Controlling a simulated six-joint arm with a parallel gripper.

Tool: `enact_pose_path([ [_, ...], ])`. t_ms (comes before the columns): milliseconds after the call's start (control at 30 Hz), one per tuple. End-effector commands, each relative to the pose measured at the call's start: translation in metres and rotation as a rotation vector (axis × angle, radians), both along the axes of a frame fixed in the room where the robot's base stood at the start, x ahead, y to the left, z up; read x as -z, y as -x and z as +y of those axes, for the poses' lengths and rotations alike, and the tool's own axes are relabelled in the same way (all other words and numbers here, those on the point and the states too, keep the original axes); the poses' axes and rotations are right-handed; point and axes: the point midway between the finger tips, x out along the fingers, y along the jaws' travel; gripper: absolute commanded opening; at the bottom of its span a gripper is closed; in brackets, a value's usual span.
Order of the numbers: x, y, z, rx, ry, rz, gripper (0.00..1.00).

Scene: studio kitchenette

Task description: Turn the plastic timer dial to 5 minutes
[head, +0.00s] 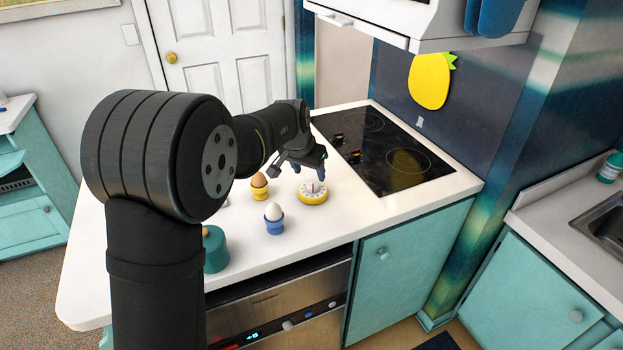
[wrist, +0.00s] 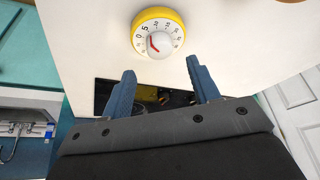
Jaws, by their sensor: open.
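The timer (head: 313,193) is a round yellow plastic body with a white face on the white counter. In the wrist view the timer (wrist: 179,20) shows numbers around its face, a pale central knob and a red pointer mark. The mark is on the side near the 0 and 5, but its exact reading is too small to tell. My gripper (head: 308,171) is above the counter, just behind the timer in the head view. Its two blue fingers stand apart and empty in the wrist view (wrist: 161,64). They do not appear to touch the timer.
An egg cup in yellow with a brown egg (head: 259,185) and a blue one with a white egg (head: 274,218) stand left of the timer. A teal container (head: 214,250) is near the front edge. The black cooktop (head: 385,150) lies behind right.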

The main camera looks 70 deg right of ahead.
Motion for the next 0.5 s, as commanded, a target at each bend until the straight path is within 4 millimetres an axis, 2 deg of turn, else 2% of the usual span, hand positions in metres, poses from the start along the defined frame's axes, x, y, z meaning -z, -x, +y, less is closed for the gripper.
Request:
enact_pose_path([
  [33,-0.014,-0.001,0.005,-0.001,0.005,-0.001,0.56],
  [200,-0.053,-0.003,0.021,-0.001,0.004,-0.001,0.56],
  [400,-0.088,-0.004,0.036,0.000,0.002,-0.001,0.56],
  [500,-0.099,-0.004,0.040,0.000,0.002,-0.001,0.56],
])
